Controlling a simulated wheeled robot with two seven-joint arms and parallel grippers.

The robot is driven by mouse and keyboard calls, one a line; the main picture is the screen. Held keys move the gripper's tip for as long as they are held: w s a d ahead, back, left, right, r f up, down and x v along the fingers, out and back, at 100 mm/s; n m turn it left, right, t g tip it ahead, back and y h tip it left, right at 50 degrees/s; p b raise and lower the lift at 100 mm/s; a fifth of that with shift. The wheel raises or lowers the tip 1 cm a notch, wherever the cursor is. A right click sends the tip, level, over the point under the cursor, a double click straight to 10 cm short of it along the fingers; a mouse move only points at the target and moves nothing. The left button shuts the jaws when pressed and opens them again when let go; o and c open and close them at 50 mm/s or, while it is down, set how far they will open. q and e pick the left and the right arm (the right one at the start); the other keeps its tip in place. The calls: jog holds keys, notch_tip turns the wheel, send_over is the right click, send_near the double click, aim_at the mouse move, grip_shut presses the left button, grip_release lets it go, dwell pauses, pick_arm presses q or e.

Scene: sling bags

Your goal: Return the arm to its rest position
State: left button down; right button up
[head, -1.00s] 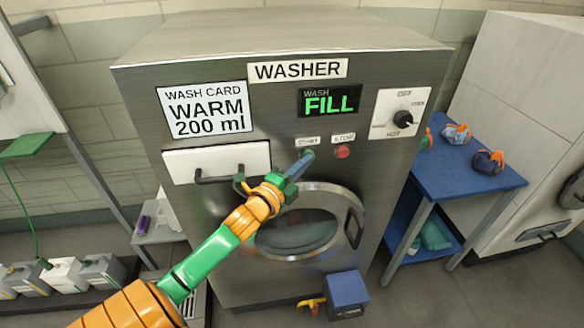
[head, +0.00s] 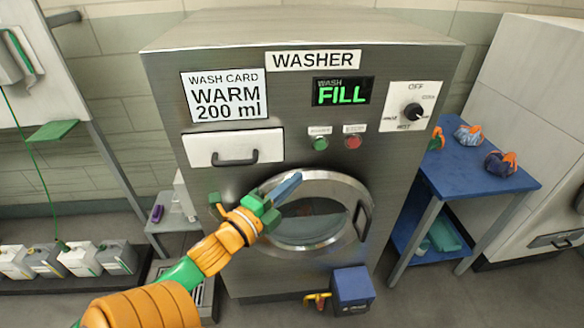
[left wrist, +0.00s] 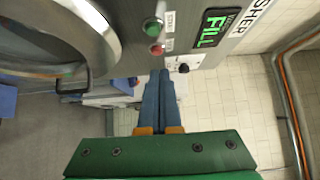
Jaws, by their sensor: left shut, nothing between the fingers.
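My left gripper (head: 284,188) is shut and empty, in front of the washer's round door. Its blue fingers lie together in the left wrist view (left wrist: 160,98). The washer (head: 165,110) has a display (head: 342,91) reading FILL. Its green start button (head: 320,143) and red stop button (head: 352,142) sit above the door (head: 335,185), apart from the fingertips. The door and the drawer (head: 235,147) look closed. My right gripper is not in view.
A blue table (head: 480,178) with several bundled bags stands at the right. A blue box (head: 351,289) is below the door. A small side stand (head: 173,224) is left of the washer.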

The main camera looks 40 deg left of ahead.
pick_arm(q)
jog(key=shift+w+a+f, duration=0.1)
jog(key=shift+w+a, duration=0.1)
jog(key=shift+s, duration=0.1)
jog(key=s+a+f+n+g+y, duration=0.1)
jog(key=s+f+n+g, duration=0.15)
jog(key=f, duration=0.75)
jog(key=s+f+n+g, duration=0.2)
jog(key=f+n+g, duration=0.15)
jog(key=f, duration=0.55)
jog(key=s+a+f+n+g+y, duration=0.1)
jog(key=s+f+n+g, duration=0.15)
jog(key=f, duration=0.75)
jog(key=s+d+f+n+g+h, duration=0.1)
jog(key=s+d+f+n+g, duration=0.2)
jog(key=s+d+f, duration=0.4)
jog(key=s+d+f+n+g+h, duration=0.2)
jog(key=s+d+f+g, duration=0.3)
jog(key=s+f, duration=0.7)
jog(key=s+d+n, duration=0.1)
jog(key=s+d, duration=0.1)
jog(key=s, duration=0.1)
jog(key=shift+s+d+f+g, duration=0.25)
jog(key=shift+s+d+g, duration=0.05)
jog(key=shift+s+g, duration=0.1)
jog(key=shift+a, duration=0.1)
dwell(2.1)
